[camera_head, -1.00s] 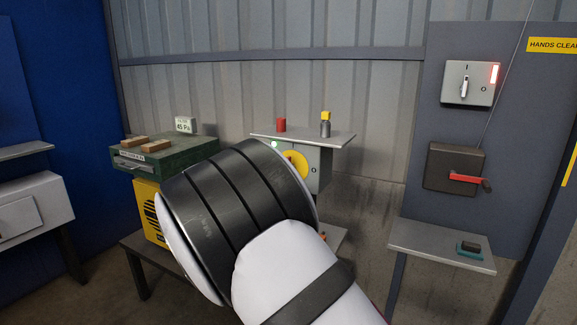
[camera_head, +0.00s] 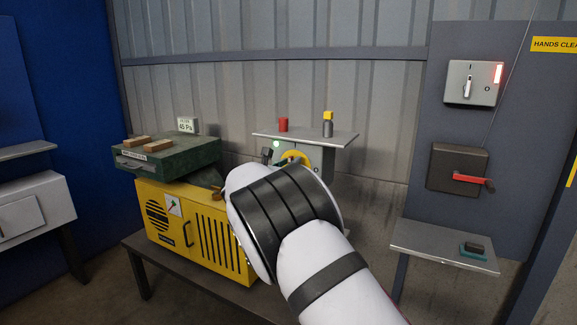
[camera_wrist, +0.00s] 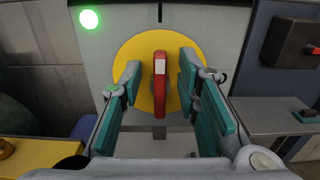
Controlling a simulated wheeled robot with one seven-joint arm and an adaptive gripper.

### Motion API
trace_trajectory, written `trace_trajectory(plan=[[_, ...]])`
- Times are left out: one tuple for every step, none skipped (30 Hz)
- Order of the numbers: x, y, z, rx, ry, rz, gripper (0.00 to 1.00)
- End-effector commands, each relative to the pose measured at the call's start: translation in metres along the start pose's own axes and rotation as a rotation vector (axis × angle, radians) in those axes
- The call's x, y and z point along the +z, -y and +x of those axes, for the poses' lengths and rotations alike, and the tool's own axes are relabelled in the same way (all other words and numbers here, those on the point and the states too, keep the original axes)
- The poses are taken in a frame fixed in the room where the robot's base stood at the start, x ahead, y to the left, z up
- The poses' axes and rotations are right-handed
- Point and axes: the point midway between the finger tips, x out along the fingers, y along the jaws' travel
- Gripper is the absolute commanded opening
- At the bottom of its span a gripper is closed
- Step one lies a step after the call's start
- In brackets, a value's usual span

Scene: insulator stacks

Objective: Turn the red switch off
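The red switch (camera_wrist: 160,90) is an upright red handle with a pale mark near its top, on a round yellow plate (camera_wrist: 136,52) on a grey box. My gripper (camera_wrist: 158,83) is open, with one teal-padded finger on each side of the handle. Gaps show between handle and pads; how far the tips are from the plate is hard to tell. In the head view the yellow plate (camera_head: 291,155) is partly behind my arm, which hides the red handle and my gripper. A green lamp (camera_wrist: 88,18) glows at the box's upper left.
A shelf (camera_head: 330,137) with a red cylinder and a yellow-topped post sits above the box. A yellow cabinet (camera_head: 190,232) stands left. At right are a dark box with a red lever (camera_head: 467,178), a lit rotary switch (camera_head: 470,82) and a small shelf (camera_head: 440,240).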

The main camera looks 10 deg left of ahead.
Motion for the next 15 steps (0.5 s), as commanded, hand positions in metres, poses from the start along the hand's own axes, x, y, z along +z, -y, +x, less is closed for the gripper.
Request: trace_trajectory(plan=[[0.0001, 0.0001, -0.0001, 0.0, 0.0, 0.0, 0.19], [0.0001, 0.0001, -0.0001, 0.0, 0.0, 0.0, 0.12], [0.0001, 0.0001, -0.0001, 0.0, 0.0, 0.0, 0.03], [0.0001, 0.0, -0.0002, 0.0, 0.0, 0.0, 0.0], [0.0001, -0.0001, -0.0002, 0.0, 0.0, 0.0, 0.0], [0.0002, -0.0003, -0.0003, 0.001, 0.0, 0.0, 0.0], [0.0002, -0.0004, -0.0003, 0.001, 0.0, 0.0, 0.0], [0.0003, -0.0005, -0.0004, 0.001, 0.0, 0.0, 0.0], [0.0003, -0.0007, -0.0005, 0.002, 0.0, 0.001, 0.0], [0.0003, -0.0008, -0.0005, 0.002, 0.0, 0.002, 0.0], [0.0003, -0.0009, -0.0005, 0.002, 0.0, 0.004, 0.0], [0.0003, -0.0009, -0.0005, 0.003, 0.0, 0.008, 0.0], [0.0004, -0.0009, -0.0006, 0.003, 0.0, 0.012, 0.0], [0.0004, -0.0009, -0.0005, 0.003, 0.0, 0.017, 0.0], [0.0003, -0.0008, -0.0005, 0.003, 0.001, 0.027, 0.0]])
